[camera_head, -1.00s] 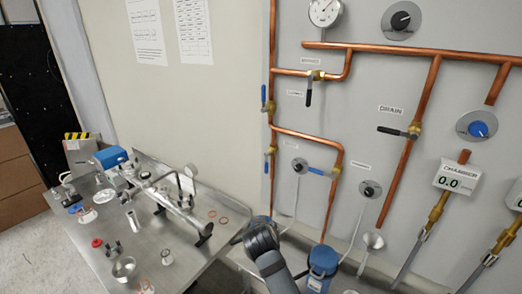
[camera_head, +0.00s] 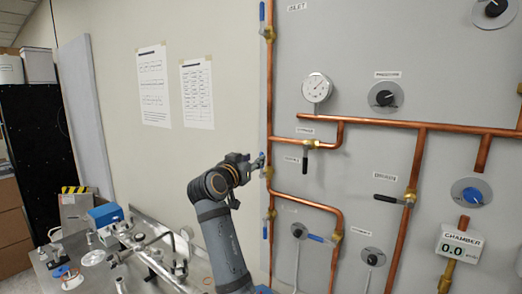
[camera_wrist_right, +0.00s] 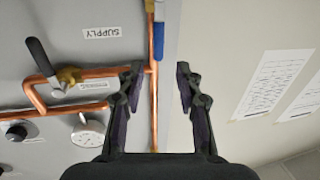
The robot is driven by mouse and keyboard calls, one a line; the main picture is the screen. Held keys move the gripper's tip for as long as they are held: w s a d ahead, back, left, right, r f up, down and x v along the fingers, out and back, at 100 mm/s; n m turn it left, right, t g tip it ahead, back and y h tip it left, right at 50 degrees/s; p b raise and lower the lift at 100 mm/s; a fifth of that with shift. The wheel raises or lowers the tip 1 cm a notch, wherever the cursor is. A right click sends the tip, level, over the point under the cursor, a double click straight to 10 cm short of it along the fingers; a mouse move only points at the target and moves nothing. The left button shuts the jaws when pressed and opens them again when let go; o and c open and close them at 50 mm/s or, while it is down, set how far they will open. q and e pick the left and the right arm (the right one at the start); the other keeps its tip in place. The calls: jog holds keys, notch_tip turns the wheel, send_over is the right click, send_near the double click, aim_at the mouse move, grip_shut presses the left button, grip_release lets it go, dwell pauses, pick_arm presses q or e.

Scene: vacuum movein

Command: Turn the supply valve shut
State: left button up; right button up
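The supply valve is on the left vertical copper pipe, beside a SUPPLY label (camera_wrist_right: 115,32). Its blue lever (camera_wrist_right: 158,40) lies along the pipe in the right wrist view; in the head view my gripper partly covers the valve. My right gripper (camera_head: 255,163) is beside this pipe in the head view. In the wrist view the right gripper (camera_wrist_right: 157,78) is open, its two fingers apart with the pipe showing between them. The lever shows beyond the fingertips, and no grip on it is visible. My left gripper is not in view.
A black-handled valve (camera_head: 307,155) is on the branch pipe to the right, below a round gauge (camera_head: 317,88). Another blue-handled valve (camera_head: 262,12) is higher on the same pipe, and one (camera_head: 265,230) is lower. A cluttered metal bench (camera_head: 145,224) stands at lower left.

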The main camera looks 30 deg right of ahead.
jog(key=p+x, duration=0.3)
jog(key=x, duration=0.3)
jog(key=shift+d+r, duration=0.1)
jog(key=shift+d, duration=0.35)
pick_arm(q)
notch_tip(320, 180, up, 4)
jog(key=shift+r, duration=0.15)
pick_arm(e)
jog(key=shift+w+a, duration=0.1)
jog(key=shift+w, duration=0.05)
grip_shut()
